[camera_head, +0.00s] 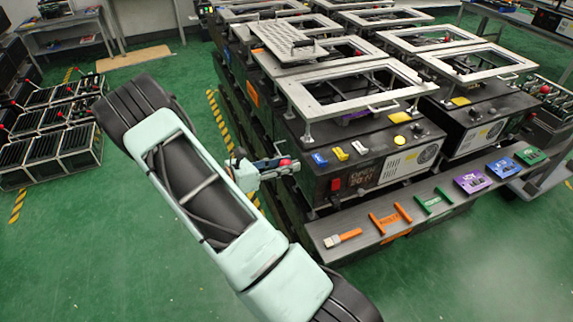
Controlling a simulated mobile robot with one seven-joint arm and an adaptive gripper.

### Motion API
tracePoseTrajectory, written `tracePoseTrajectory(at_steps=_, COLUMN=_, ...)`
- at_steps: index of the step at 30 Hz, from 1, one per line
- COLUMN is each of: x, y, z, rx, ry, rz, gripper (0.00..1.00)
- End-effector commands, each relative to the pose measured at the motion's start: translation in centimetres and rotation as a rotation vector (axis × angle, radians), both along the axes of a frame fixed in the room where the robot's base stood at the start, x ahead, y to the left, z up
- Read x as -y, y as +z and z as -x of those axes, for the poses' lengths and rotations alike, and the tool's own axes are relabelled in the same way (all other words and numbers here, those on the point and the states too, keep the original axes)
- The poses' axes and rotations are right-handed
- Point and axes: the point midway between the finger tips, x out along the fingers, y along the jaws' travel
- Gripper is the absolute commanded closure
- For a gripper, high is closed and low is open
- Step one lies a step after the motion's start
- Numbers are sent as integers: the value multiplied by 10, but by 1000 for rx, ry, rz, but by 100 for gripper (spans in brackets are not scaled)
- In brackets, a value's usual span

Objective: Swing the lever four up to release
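Several black box fixtures stand in rows, with raised metal frames on top. The nearest fixture (345,160) has an orange display reading "OPEN 20 N" and a red switch (335,184) on its front. Its metal frame (355,88) is held up on posts and has a small handle (382,107) at its front edge. No number marks a lever, so I cannot tell which one is lever four. My gripper (275,165) is at the left front corner of this fixture, beside something red (284,162). Its fingers are too small and partly hidden by my arm to tell open from shut.
A front ledge (320,231) carries a USB-like plug (343,238), orange and green handles, purple and blue blocks and a green piece. Black racks with red knobs (60,138) stand on the left.

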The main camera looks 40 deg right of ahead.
Motion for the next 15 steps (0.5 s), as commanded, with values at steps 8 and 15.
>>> tracePoseTrajectory(at_steps=8, x=-1, y=-2, z=-1, rx=-1, ry=4, rz=-5, gripper=53)
tracePoseTrajectory(at_steps=15, x=-4, y=0, z=-1, rx=1, ry=3, rz=-3, gripper=53)
